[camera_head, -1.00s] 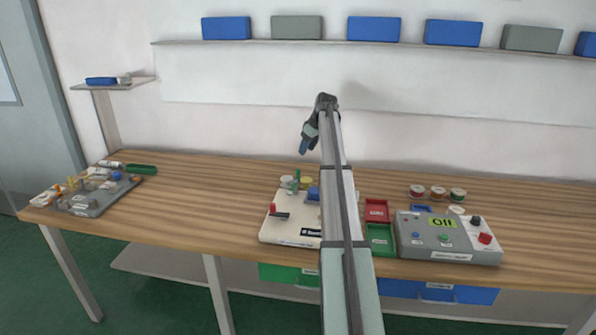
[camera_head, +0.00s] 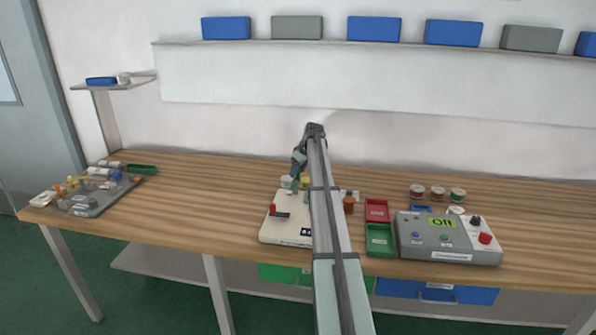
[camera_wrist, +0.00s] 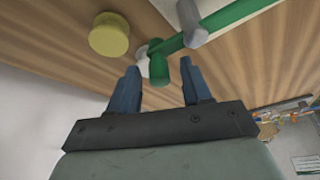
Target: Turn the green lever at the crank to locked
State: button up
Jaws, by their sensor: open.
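The green lever (camera_wrist: 240,15) shows in the wrist view as a long green bar with a grey cylinder and a short round green end. My gripper (camera_wrist: 160,74) is open, with two blue fingers pointing toward it. The green end appears between and just beyond the fingertips; a green stub lies close to the right finger, and I cannot tell whether they touch. In the head view my gripper (camera_head: 296,174) is low over the back of the white crank board (camera_head: 284,233), at the green upright part (camera_head: 293,186). My arm hides much of the board.
A red-knobbed lever (camera_head: 272,208) stands on the board's left. A yellow round piece (camera_wrist: 109,35) is near the fingers. The table between board and left tray (camera_head: 97,206) is clear.

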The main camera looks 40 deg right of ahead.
grip_shut()
dwell(0.5)
